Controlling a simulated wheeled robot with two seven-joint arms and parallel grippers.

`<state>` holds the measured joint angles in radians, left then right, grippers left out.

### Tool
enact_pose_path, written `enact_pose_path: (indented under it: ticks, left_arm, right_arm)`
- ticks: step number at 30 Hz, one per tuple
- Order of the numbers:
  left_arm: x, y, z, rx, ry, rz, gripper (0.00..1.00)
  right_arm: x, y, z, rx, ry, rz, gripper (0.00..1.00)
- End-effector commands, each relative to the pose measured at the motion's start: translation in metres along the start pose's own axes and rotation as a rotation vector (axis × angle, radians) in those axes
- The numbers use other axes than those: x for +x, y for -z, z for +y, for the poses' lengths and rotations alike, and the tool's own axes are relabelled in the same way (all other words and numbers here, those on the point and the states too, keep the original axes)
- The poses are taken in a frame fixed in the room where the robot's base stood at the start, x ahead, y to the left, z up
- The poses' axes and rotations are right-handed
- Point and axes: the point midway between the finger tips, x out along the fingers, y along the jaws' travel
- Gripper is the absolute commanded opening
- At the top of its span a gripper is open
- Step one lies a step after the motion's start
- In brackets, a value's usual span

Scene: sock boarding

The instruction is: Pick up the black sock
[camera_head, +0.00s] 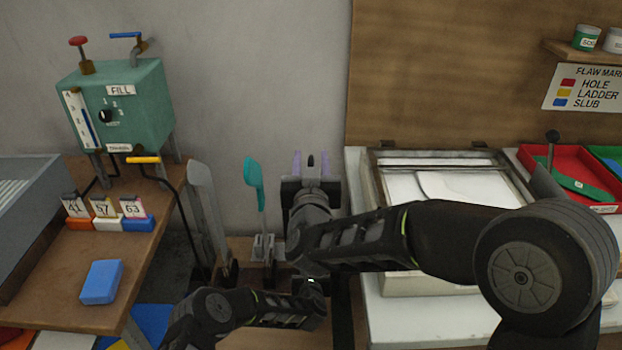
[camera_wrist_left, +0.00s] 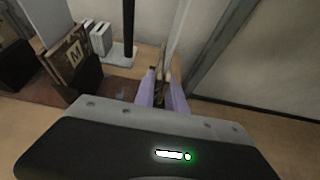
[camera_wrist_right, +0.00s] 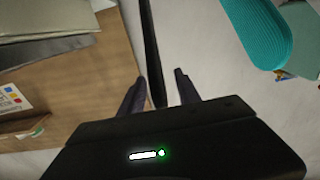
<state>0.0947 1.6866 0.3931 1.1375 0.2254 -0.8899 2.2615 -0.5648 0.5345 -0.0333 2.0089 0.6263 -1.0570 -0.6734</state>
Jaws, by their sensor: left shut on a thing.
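My right gripper (camera_head: 311,164) is near the middle of the head view, fingers pointing away, in front of the wall. It is open; in the right wrist view its fingers (camera_wrist_right: 160,90) stand apart. A narrow black strip (camera_wrist_right: 150,40) runs up between them; I cannot tell whether it is the black sock seen edge-on. No other black sock is clearly visible. My left gripper (camera_wrist_left: 163,88) shows in the left wrist view with its fingers close together on a thin pale piece (camera_wrist_left: 174,45). In the head view its tip is hidden around the right arm.
A teal sock-shaped form (camera_head: 254,184) and grey forms (camera_head: 202,195) stand left of the right gripper. A green fill tank (camera_head: 120,105), numbered tags and a blue block (camera_head: 101,282) are on the left bench. A framed press (camera_head: 450,182) and red tray (camera_head: 535,160) are right.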

Motion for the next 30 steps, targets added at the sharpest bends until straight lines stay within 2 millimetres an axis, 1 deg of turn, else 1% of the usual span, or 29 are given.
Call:
enact_pose_path:
  ticks: [10, 24, 30]
  left_arm:
    - [0.0, -0.0001, 0.0, 0.0, 0.0, 0.0, 0.0]
    - [0.0, -0.0001, 0.0, 0.0, 0.0, 0.0, 0.0]
    - [0.0, -0.0001, 0.0, 0.0, 0.0, 0.0, 0.0]
  right_arm:
    - [-0.0003, 0.0002, 0.0, 0.0, 0.0, 0.0, 0.39]
    - [-0.0004, 0.0002, 0.0, 0.0, 0.0, 0.0, 0.01]
    - [-0.0004, 0.0004, 0.0, 0.001, 0.0, 0.001, 0.0]
